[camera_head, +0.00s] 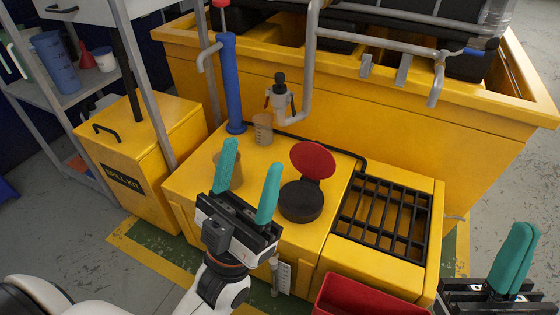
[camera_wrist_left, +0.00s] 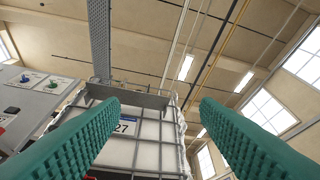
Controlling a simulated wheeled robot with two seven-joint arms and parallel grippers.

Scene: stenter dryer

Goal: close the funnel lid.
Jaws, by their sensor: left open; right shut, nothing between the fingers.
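The funnel (camera_head: 301,202) is a round black body on the yellow cabinet top. Its red lid (camera_head: 313,160) stands raised at the back of the rim. My left gripper (camera_head: 249,183) has teal fingers spread apart with nothing between them. In the head view it is just left of the funnel, apart from the lid. In the left wrist view the open fingers (camera_wrist_left: 160,115) point up toward the ceiling, and neither funnel nor lid shows. My right gripper (camera_head: 522,252) is at the lower right, its teal fingers together and empty, far from the funnel.
A black grate (camera_head: 385,215) lies right of the funnel. A blue pump (camera_head: 230,85), a small beaker (camera_head: 263,129) and a grey pipe (camera_head: 305,95) stand behind. A red bin (camera_head: 362,297) is in front. A yellow spill kit box (camera_head: 140,160) stands at left.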

